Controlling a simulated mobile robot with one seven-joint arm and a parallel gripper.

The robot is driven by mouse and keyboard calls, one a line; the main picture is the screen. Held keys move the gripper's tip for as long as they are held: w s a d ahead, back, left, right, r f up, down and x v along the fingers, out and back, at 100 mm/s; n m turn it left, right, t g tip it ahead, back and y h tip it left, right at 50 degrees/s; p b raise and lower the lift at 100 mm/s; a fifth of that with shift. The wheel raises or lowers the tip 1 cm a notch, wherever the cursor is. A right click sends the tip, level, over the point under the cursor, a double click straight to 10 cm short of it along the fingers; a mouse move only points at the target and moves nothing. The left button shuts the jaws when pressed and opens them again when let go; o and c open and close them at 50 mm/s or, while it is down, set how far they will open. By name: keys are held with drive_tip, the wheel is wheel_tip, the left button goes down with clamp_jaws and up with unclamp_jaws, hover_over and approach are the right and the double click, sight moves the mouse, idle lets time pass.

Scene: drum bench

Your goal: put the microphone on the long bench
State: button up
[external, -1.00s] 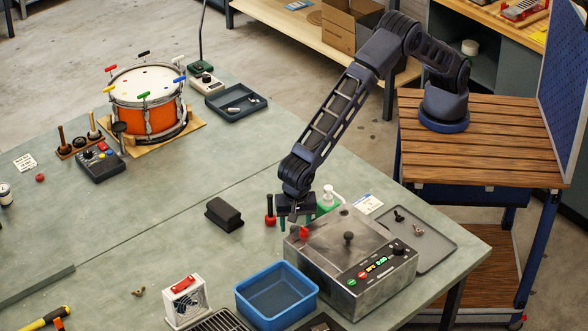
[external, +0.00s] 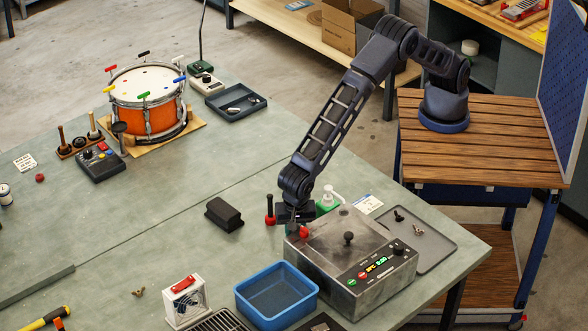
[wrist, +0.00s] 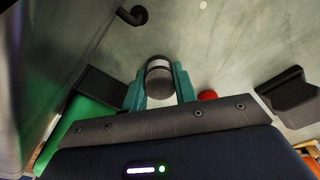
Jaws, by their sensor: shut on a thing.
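In the wrist view, my gripper (wrist: 160,88) is shut on the microphone (wrist: 158,76), a dark cylinder with a pale grey band. It sits between the two green fingers, low over the grey-green table. In the external view, my gripper (external: 295,215) is low at the back left corner of the metal box; there the microphone is hidden or too small to make out. A long wood-topped bench (external: 270,27) stands at the back, across a strip of floor, with a cardboard box (external: 350,25) on it.
The metal box (external: 330,262) is right beside my gripper. A blue bin (external: 276,293) is in front. The drum (external: 147,100) stands farther back left.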

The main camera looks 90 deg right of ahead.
wheel_tip(320, 180, up, 20)
drive_tip(key=w+d+f+n, duration=0.3)
drive_tip(key=w+d, duration=0.3)
drive_tip(key=d, duration=0.5)
drive_tip(key=w+d+f+n, duration=0.25)
drive_tip(key=w+d, duration=0.35)
drive_tip(key=d, duration=0.5)
drive_tip(key=w+d+f+n, duration=0.25)
drive_tip(key=w+d, duration=0.35)
drive_tip(key=d, duration=0.6)
drive_tip(key=s+d+f+n, duration=0.1)
drive_tip(key=d+f+n, duration=0.1)
drive_tip(key=d, duration=0.9)
drive_tip(key=s+d+f+n+y, duration=0.1)
drive_tip(key=d+f+n, duration=0.2)
drive_tip(key=d, duration=0.8)
drive_tip(key=s+d+f+n+t, duration=0.1)
drive_tip(key=d+f+n, duration=0.1)
drive_tip(key=d, duration=0.9)
drive_tip(key=shift+f+n, duration=0.3)
drive_tip(key=shift+n, duration=0.1)
wheel_tip(320, 180, up, 4)
drive_tip(key=f+n, duration=0.1)
drive_tip(key=n, duration=0.1)
hover_over(223, 107)
drive_tip(key=shift+y, duration=0.3)
drive_tip(key=shift+s+f, duration=0.15)
drive_tip(key=shift+f, duration=1.45)
drive_tip(key=shift+s+f, duration=0.1)
drive_tip(key=shift+f, duration=1.45)
